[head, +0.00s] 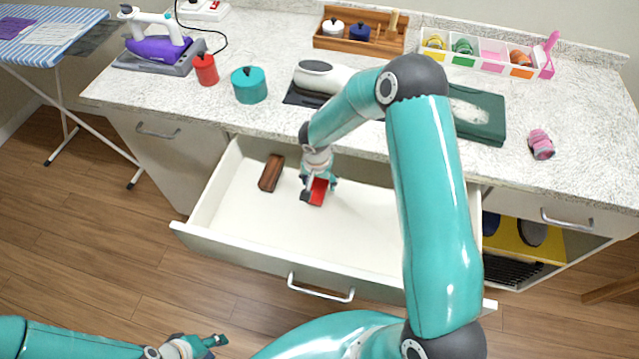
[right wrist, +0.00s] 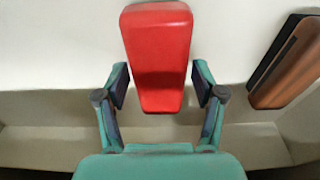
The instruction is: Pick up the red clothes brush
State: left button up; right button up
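The red clothes brush (head: 318,196) lies in the open drawer, partly hidden by my right gripper (head: 319,188) in the head view. In the right wrist view the brush (right wrist: 158,45) reaches between the two fingers of my right gripper (right wrist: 162,80). The fingers are open, with a gap on each side of the brush. My left gripper (head: 208,345) is low at the bottom left of the head view, away from the drawer, and partly cut off by the frame. Its finger opening is not clear.
A brown brush (head: 271,172) lies to the left in the drawer (head: 240,222); it also shows in the right wrist view (right wrist: 288,62). The drawer walls surround both. The countertop (head: 580,120) above holds an iron (head: 158,45), a teal pot (head: 249,85) and other items.

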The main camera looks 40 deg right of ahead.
aim_at(322, 182)
jog(key=c, duration=0.9)
jog(key=shift+w+r+b, duration=0.1)
jog(key=shift+r+b, duration=0.25)
jog(key=shift+r, duration=0.5)
jog(key=shift+s+d+r+b, duration=0.2)
jog(key=shift+r+b, duration=0.1)
jog(key=shift+r, duration=0.1)
jog(key=shift+s+d+r+b, duration=0.1)
jog(key=shift+s+r+b, duration=0.15)
jog(key=shift+r, duration=0.15)
jog(key=s+d+b, duration=0.1)
jog(key=s+d, duration=0.2)
jog(key=s, duration=0.2)
jog(key=s+d+b, duration=0.2)
jog(key=s+d, duration=0.1)
jog(key=s, duration=0.1)
jog(key=s+d+b, duration=0.1)
jog(key=s+d, duration=0.1)
jog(key=s, duration=0.3)
jog(key=shift+s+d+r+b, duration=0.1)
jog(key=shift+s+d+b, duration=0.2)
jog(key=shift+d, duration=0.1)
